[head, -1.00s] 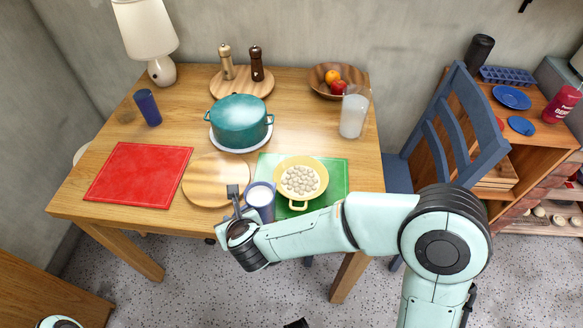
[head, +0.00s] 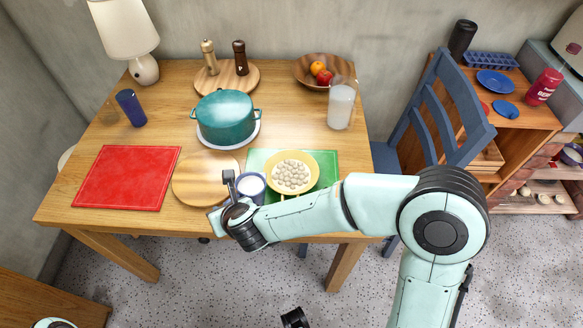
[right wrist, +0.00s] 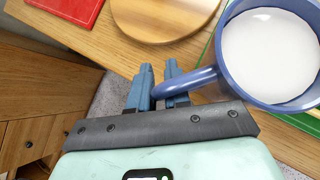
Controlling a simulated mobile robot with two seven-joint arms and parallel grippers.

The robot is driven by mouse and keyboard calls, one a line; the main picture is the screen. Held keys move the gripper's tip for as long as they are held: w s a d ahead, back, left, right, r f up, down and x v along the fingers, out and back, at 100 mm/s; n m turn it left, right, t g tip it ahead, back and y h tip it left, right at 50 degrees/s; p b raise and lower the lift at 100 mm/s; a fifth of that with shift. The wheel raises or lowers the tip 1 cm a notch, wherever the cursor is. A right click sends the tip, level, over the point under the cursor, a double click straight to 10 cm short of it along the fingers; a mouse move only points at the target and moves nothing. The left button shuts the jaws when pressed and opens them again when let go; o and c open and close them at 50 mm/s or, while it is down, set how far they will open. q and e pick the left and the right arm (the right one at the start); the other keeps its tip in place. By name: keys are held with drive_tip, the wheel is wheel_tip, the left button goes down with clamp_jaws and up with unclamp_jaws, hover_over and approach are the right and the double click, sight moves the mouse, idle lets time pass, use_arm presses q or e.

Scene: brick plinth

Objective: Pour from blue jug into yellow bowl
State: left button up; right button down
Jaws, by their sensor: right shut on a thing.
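The blue jug (head: 250,187) holds a white liquid (right wrist: 270,50), seen in the right wrist view. My right gripper (right wrist: 160,82) is shut on the jug's handle (right wrist: 195,82). The jug looks near upright and is just left of the yellow bowl (head: 291,190) in the head view; I cannot tell if they touch. The bowl sits on a green mat (head: 327,170) and holds several round whitish pieces. My right forearm passes in front of the bowl's near side and hides part of it. My left gripper is not clearly visible.
A round wooden board (head: 197,185) lies left of the jug, with a red mat (head: 128,178) beyond it. A teal pot (head: 226,117) on a white plate stands behind. A pale, clear-topped container (head: 341,105) is behind the mat. A blue chair (head: 425,120) stands at right.

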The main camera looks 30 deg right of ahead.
sight(237, 187)
use_arm(q)
drive_tip(key=shift+s+r, duration=0.1)
drive_tip(key=shift+r, duration=0.1)
use_arm(e)
drive_tip(key=shift+w+d+r+y, duration=0.1)
drive_tip(key=shift+d+r+y, duration=0.05)
drive_tip(key=shift+r+y, duration=0.2)
use_arm(q)
drive_tip(key=shift+s+r+p, duration=0.2)
drive_tip(key=shift+r+p, duration=0.25)
drive_tip(key=shift+p, duration=0.25)
use_arm(e)
drive_tip(key=shift+w+d+r+m+y, duration=0.1)
drive_tip(key=shift+d+r+m+y, duration=0.35)
drive_tip(key=shift+r, duration=0.1)
use_arm(q)
drive_tip(key=shift+r, duration=0.2)
use_arm(e)
drive_tip(key=shift+d+r, duration=0.2)
idle(0.4)
